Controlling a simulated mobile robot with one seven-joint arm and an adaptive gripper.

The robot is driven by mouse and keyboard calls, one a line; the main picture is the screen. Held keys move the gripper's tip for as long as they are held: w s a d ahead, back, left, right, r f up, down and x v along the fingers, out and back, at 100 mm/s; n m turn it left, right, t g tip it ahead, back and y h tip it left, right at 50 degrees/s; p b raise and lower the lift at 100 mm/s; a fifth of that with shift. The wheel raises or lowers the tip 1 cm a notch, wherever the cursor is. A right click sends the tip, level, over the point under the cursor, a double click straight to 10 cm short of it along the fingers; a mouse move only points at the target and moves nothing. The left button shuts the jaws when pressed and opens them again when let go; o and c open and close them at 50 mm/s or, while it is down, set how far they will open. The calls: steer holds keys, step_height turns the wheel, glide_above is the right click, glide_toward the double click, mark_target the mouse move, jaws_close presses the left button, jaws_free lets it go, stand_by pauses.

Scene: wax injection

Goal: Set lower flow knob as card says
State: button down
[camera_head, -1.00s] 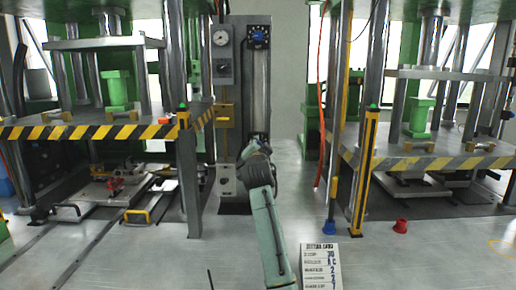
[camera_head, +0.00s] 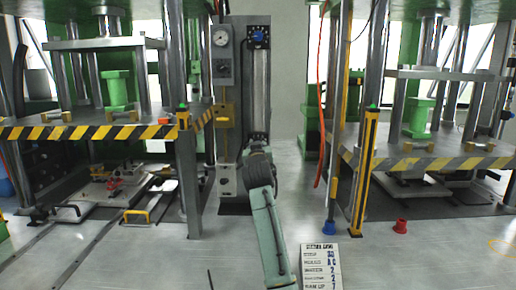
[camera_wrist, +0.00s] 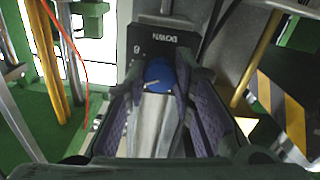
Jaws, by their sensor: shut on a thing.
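A blue knob (camera_wrist: 159,74) with a pale pointer line sits on a dark plate (camera_wrist: 165,43) with upside-down lettering that seems to read DOWN. My gripper (camera_wrist: 163,88) is shut on this knob, with one purple pad at each side of it. In the head view my gripper and wrist (camera_head: 257,168) are at the lower part of the grey column and hide this knob. Another blue knob (camera_head: 259,36) is on a dark plate at the column's top. The white setting card (camera_head: 321,268) stands at the bottom; its rows are too small to read surely.
A round gauge (camera_head: 221,38) is on the panel left of the column. Presses with striped edges (camera_head: 90,132) stand left and right. A yellow post (camera_head: 364,170), a red cup (camera_head: 401,226) and a blue cup (camera_head: 329,228) are on the right.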

steer(key=n, duration=2.4)
steer(key=shift+r+n, duration=0.1)
steer(key=shift+n, duration=0.2)
steer(key=c, duration=1.4)
jaws_free()
steer(key=shift+o, duration=0.2)
steer(key=s, duration=1.2)
